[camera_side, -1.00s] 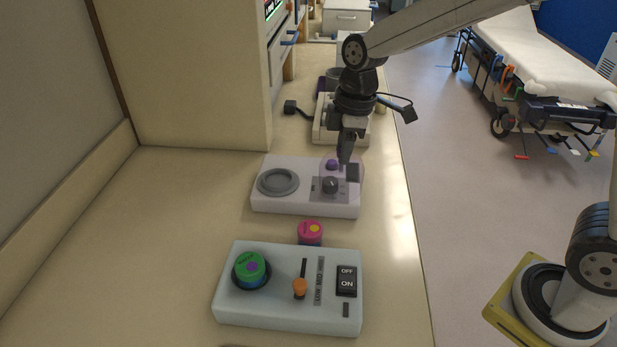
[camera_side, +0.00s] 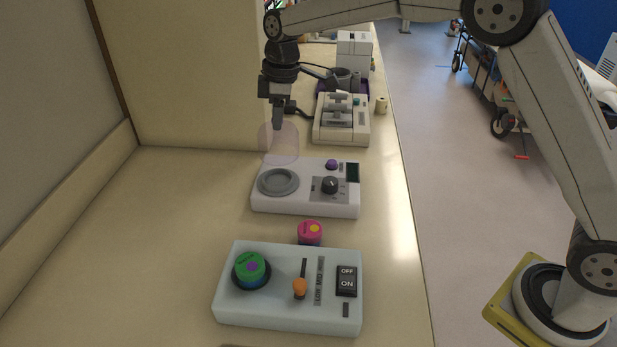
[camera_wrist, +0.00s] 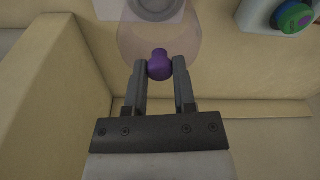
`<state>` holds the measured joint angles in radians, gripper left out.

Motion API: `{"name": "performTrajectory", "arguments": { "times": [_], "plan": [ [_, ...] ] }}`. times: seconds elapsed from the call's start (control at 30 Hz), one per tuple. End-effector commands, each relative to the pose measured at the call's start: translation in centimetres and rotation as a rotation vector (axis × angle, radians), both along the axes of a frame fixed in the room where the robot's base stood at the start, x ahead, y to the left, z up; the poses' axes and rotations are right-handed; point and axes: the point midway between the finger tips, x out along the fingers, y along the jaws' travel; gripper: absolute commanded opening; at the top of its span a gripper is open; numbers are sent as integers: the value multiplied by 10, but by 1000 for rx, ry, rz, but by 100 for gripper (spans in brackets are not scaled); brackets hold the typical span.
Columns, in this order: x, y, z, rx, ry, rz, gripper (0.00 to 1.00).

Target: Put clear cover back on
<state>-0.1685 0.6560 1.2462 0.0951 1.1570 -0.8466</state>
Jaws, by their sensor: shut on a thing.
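The clear cover (camera_side: 279,145) is a see-through, faintly purple dome with a purple knob (camera_wrist: 159,66) on top. My gripper (camera_side: 278,124) is shut on this knob, and the cover hangs below the fingers. In the wrist view my gripper (camera_wrist: 159,72) has one finger on each side of the knob. In the side view the cover appears just behind and above the grey round plate (camera_side: 278,181) on the left of the white device (camera_side: 305,207). It looks clear of the plate, but its exact height is hard to tell.
The white device also has a purple button (camera_side: 331,165) and a black dial (camera_side: 330,186). Another machine (camera_side: 341,122) stands behind. A beige panel rises at left.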

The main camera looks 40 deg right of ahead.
Motion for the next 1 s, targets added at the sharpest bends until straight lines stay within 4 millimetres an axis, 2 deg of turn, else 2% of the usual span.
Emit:
{"name": "performTrajectory", "arguments": {
  "times": [0.2,0.57,1.0],
  "plan": [
    [9,3,0,-1,1,0,0],
    [9,3,-3,-1,1,-1,0],
    [9,3,-25,-1,1,-1,0]
  ]
}}
